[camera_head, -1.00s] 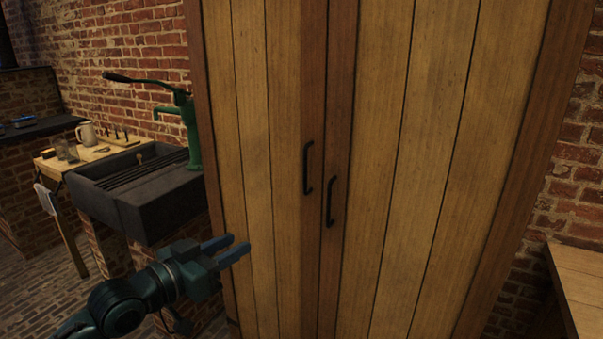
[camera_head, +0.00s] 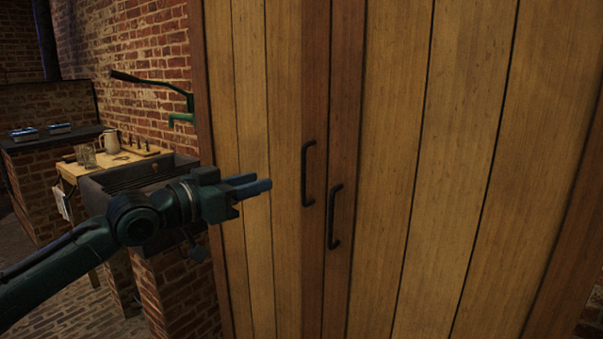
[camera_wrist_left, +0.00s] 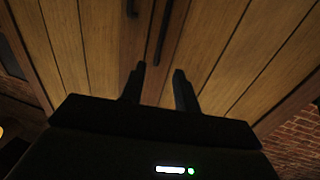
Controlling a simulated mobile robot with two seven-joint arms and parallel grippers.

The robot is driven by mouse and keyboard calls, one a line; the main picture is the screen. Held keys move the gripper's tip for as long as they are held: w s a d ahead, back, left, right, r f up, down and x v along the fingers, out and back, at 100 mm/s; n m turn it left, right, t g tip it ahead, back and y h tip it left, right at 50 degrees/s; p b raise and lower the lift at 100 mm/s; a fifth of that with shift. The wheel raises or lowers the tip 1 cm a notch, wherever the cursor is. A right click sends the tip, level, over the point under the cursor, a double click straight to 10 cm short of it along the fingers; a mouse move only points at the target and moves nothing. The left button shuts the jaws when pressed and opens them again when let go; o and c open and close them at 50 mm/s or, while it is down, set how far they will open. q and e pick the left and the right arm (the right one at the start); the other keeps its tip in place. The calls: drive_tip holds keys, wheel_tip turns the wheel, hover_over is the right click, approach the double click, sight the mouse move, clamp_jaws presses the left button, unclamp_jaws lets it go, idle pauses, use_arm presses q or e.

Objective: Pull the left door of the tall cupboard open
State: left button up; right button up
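The tall wooden cupboard fills the middle and right of the head view. Its left door (camera_head: 255,110) and right door (camera_head: 440,150) both look shut. The left door's black bar handle (camera_head: 305,174) is upright near the middle seam, and the right door's handle (camera_head: 333,217) is just right of it and lower. My left gripper (camera_head: 262,184) is in front of the left door, left of its handle and apart from it. In the left wrist view its two fingers (camera_wrist_left: 160,88) are spread with nothing between them; both handles show beyond them at the top. My right gripper is not seen.
Left of the cupboard, behind my left arm, are a dark stone sink (camera_head: 110,183) and a green pump (camera_head: 180,108). A wooden table (camera_head: 75,170) holds a pale jug (camera_head: 110,141) and glass jars. A brick wall (camera_head: 140,40) runs behind them.

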use_arm(q)
drive_tip(key=x, duration=1.1)
drive_tip(key=shift+d, duration=0.15)
clamp_jaws()
